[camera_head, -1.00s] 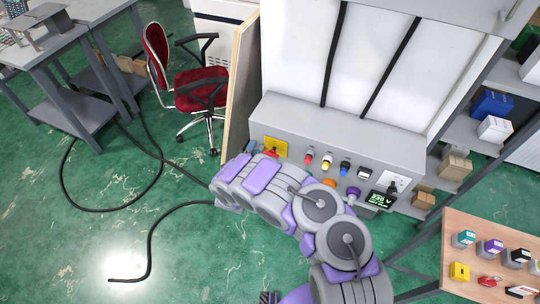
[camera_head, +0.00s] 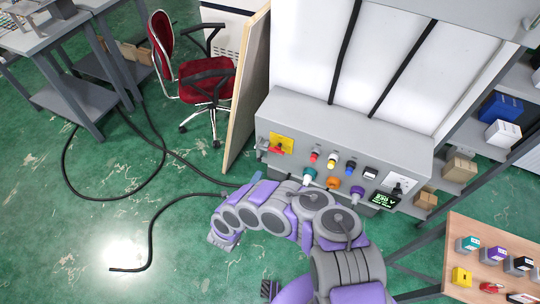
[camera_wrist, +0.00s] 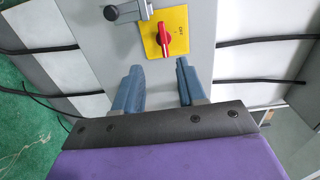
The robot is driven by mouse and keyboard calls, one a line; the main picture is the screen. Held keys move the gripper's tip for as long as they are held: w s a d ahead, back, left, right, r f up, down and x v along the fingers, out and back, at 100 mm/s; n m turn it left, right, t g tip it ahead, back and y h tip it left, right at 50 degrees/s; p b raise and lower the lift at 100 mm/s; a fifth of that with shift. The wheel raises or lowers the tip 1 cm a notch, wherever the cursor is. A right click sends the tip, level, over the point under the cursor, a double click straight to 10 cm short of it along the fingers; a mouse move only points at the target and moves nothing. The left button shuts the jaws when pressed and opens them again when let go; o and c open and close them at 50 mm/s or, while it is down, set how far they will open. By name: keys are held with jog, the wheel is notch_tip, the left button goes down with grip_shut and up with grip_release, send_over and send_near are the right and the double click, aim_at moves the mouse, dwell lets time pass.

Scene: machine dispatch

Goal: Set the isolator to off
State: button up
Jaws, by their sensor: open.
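The isolator is a red rotary handle (camera_head: 277,150) on a yellow plate (camera_head: 287,142), at the left end of the grey control panel's front. In the wrist view the red handle (camera_wrist: 163,39) runs up and down the picture, and the yellow plate (camera_wrist: 180,20) has small sideways lettering beside it that seems to read OFF. My gripper (camera_wrist: 158,66) is open and empty. Its two blue fingers point towards the handle, which lies just beyond the gap between the tips, apart from them. In the head view my arm is below the isolator and its finger ends are partly hidden.
The panel (camera_head: 340,140) also carries several coloured buttons, plugs, a socket and a lit display (camera_head: 383,200). A dark round knob (camera_wrist: 111,13) on a bracket sits beside the isolator. A wooden board (camera_head: 247,90) and red chair (camera_head: 205,80) stand left. Black cables (camera_head: 150,230) lie on the floor.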

send_near(277, 153)
jog(key=d+x, duration=0.1)
jog(key=x, duration=0.2)
jog(key=shift+a+x, duration=0.2)
jog(key=shift+x, duration=1.15)
jog(key=shift+a+x, duration=0.2)
jog(key=shift+x, duration=1.15)
jog(key=shift+w+a+f, duration=0.1)
jog(key=shift+a+f, duration=0.05)
jog(key=shift+a, duration=0.65)
jog(key=c, duration=0.5)
jog(key=shift+c, duration=1)
jog(key=shift+d, duration=0.45)
grip_shut()
